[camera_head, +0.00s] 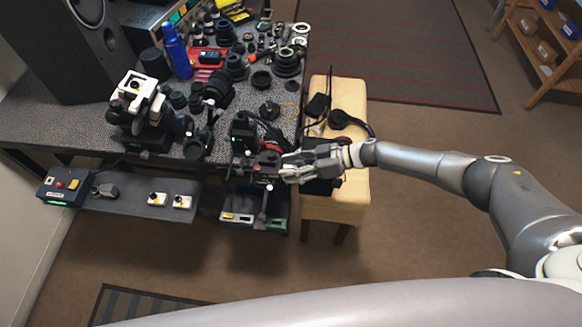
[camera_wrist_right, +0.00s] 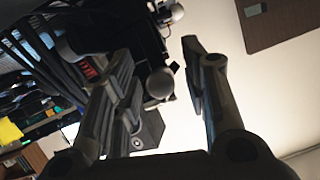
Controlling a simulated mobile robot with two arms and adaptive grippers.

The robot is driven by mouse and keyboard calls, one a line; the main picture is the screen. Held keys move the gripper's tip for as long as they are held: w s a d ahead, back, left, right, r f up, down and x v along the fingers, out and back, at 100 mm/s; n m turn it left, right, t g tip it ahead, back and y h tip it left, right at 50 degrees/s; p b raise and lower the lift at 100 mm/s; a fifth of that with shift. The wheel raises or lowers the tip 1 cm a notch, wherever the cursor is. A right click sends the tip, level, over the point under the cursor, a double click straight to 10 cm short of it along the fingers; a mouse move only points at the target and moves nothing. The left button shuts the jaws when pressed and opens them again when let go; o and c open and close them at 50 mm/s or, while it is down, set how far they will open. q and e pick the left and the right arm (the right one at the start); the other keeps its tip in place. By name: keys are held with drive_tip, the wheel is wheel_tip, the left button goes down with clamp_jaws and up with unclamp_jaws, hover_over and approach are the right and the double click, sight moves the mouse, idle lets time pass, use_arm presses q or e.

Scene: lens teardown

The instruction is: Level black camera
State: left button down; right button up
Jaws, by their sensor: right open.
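A dark, boxy device that looks like the black camera (camera_head: 242,133) stands at the near right edge of the table, with a small green light on it. A dark mount with pale round knobs (camera_head: 265,168) is just in front of it; where one ends and the other begins is hard to tell. My right gripper (camera_head: 284,168) reaches in from the right beside this mount. In the right wrist view its fingers (camera_wrist_right: 165,90) are apart, with a grey round knob (camera_wrist_right: 160,84) seen between them. I cannot tell whether they touch it. My left gripper is not in view.
The grey table (camera_head: 60,125) is crowded with lenses and parts, a blue bottle (camera_head: 177,52) and a white-and-black device (camera_head: 138,98). A low shelf with a switch box (camera_head: 62,187) runs along the front. A yellow bench (camera_head: 350,200) stands under my right arm.

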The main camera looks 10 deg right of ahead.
drive_tip(key=v, duration=1.1)
drive_tip(key=shift+d, duration=0.35)
